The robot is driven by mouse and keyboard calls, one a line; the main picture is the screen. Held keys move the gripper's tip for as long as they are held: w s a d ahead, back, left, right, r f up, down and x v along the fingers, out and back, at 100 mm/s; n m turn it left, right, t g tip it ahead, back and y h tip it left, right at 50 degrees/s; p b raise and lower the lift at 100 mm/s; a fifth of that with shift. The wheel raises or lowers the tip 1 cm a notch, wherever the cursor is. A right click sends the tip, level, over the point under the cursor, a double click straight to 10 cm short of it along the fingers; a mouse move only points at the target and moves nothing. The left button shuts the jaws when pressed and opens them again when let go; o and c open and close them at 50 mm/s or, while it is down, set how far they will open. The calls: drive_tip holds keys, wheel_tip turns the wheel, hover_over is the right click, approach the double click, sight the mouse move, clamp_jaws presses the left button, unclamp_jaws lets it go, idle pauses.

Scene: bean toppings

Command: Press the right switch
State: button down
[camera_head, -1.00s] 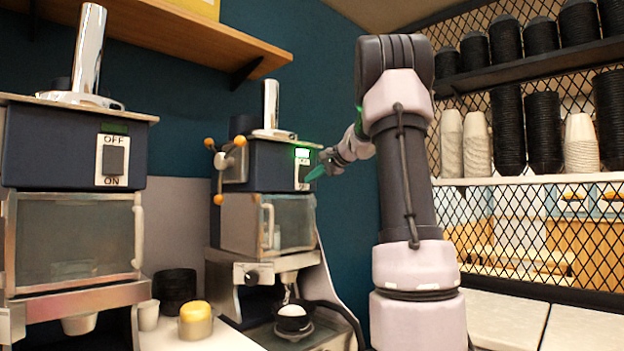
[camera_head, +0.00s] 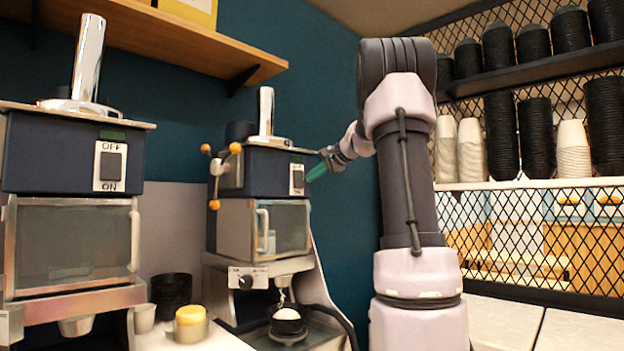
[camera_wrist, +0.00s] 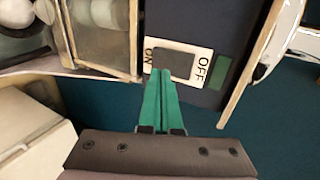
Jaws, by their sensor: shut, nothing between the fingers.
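The right switch (camera_head: 298,180) is a dark rocker on a white plate on the side of the right machine (camera_head: 270,174). In the wrist view the right switch (camera_wrist: 173,62) shows with ON and OFF lettering. My gripper (camera_head: 318,172) has green fingers that are shut and empty. In the wrist view my gripper (camera_wrist: 161,74) has its fingertips over the ON end of the switch plate; I cannot tell whether they touch the rocker. The indicator (camera_wrist: 222,72) near OFF is dark green and unlit. The left switch (camera_head: 110,166) is on the left machine (camera_head: 50,150).
A bowl holding something white (camera_head: 287,321) stands under the right machine. A yellow-topped container (camera_head: 190,324) and black bowls (camera_head: 172,292) stand between the machines. A wooden shelf (camera_head: 170,35) is above. Stacked cups (camera_head: 572,150) are on shelves at right.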

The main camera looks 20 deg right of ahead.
drive_tip(key=v, duration=1)
drive_tip(key=shift+s+d, duration=0.15)
drive_tip(key=shift+s, duration=0.25)
